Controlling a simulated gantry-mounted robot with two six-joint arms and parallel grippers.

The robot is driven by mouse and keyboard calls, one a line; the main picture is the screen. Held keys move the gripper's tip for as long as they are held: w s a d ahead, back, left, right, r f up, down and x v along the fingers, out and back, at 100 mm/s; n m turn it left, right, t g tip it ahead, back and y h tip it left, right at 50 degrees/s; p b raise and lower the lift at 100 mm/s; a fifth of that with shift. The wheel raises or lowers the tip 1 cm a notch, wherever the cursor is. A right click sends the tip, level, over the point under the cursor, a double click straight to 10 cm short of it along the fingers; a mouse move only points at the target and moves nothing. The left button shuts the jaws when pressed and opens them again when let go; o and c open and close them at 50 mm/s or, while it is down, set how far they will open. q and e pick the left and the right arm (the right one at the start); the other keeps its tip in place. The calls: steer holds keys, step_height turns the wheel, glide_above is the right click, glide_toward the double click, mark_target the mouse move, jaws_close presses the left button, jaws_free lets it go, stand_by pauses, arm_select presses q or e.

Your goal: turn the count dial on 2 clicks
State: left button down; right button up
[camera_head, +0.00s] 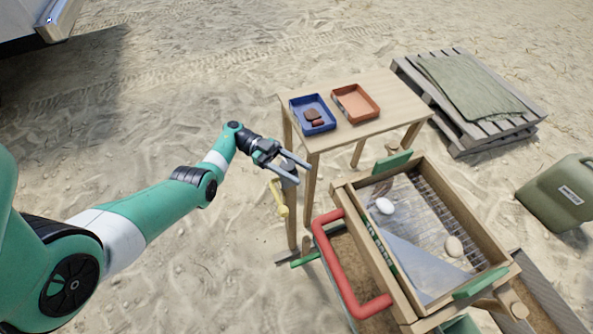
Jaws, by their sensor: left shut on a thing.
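My left gripper (294,167) reaches in from the left and is at the top of a thin upright post (291,218) beside the wooden table. Its two fingers stand apart on either side of the post's top. The gripper is shut on what appears to be the count dial there. The dial is small and mostly hidden by the fingers, so its face and setting cannot be read. A yellow handle (280,198) sits on the left of the post, just below the gripper. My right gripper is not in view.
A wooden table (385,88) holds a blue tray (327,127) with brown pieces and an orange tray (356,103). A wooden-framed sieve (487,245) with a red handle (334,265) stands front right. A pallet (470,138) and green can (560,190) lie right. Sand left is clear.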

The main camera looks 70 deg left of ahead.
arm_select(q)
steer(key=shift+f, duration=0.1)
steer(key=shift+c, duration=1.5)
jaws_free()
steer(key=s+d+r+p, duration=0.2)
steer(key=r+p, duration=0.3)
steer(key=p, duration=0.3)
steer(key=s+d+r+p, duration=0.2)
steer(key=r+p, duration=0.4)
steer(key=p, duration=0.2)
steer(key=s+d+r+p, duration=0.2)
steer(key=s+d+p, duration=0.3)
steer(key=p, duration=0.5)
steer(key=shift+s+d+p, duration=0.35)
steer(key=shift+s+d, duration=0.05)
steer(key=shift+d, duration=0.15)
